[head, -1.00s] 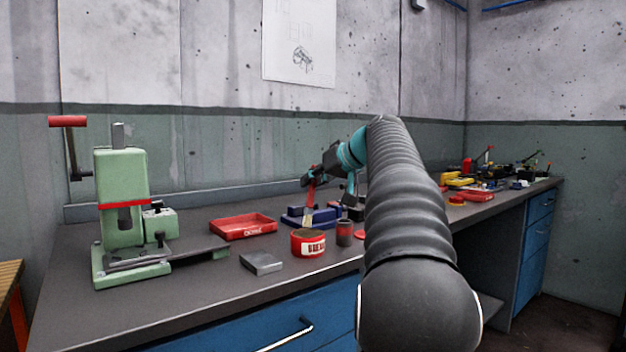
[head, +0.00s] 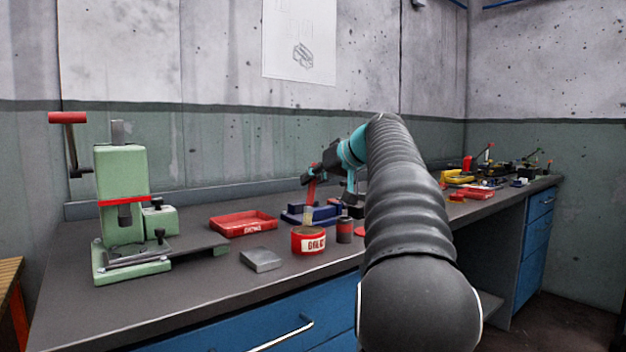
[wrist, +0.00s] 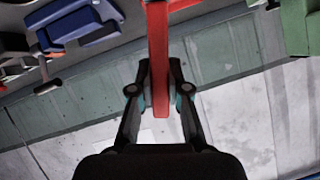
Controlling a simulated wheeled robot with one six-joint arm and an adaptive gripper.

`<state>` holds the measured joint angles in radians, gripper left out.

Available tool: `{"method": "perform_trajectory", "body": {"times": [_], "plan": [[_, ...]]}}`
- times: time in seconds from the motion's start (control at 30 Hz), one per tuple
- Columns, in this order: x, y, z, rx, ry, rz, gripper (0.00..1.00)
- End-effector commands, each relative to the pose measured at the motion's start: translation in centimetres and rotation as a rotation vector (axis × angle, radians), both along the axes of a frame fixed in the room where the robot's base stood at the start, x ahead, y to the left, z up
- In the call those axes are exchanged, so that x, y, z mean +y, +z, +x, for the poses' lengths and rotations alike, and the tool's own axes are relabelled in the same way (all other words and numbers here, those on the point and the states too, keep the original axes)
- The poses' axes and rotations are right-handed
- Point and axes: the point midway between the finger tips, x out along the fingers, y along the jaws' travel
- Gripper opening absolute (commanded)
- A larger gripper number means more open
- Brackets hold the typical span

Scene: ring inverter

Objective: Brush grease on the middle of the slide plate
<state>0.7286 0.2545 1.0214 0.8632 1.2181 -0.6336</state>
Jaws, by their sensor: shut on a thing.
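My gripper (head: 313,178) is shut on a brush with a red handle (wrist: 159,70). In the head view the handle is nearly upright, and its pale bristles (head: 308,214) point down at the mouth of the red grease tin (head: 309,242). I cannot tell whether the tip is just above the rim or still inside. A flat grey metal plate (head: 261,260) lies on the bench left of the tin, its top bare. It looks like the slide plate. In the wrist view the bristles are out of frame.
A green press (head: 122,195) with a red-handled crank stands at the left, a long grey bar at its base. A red tray (head: 243,224) lies behind the plate. Blue blocks (head: 318,214) and a small dark red-banded can (head: 344,231) are near the tin. My arm hides bench to the right.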

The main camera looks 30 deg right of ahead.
Motion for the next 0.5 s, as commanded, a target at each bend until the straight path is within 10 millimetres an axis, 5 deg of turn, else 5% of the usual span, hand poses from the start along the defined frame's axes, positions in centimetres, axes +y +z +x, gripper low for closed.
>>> {"method": "perform_trajectory", "body": {"times": [0.5], "plan": [[0.01,-0.57,-0.01,0.0,0.0,0.0,0.0]]}}
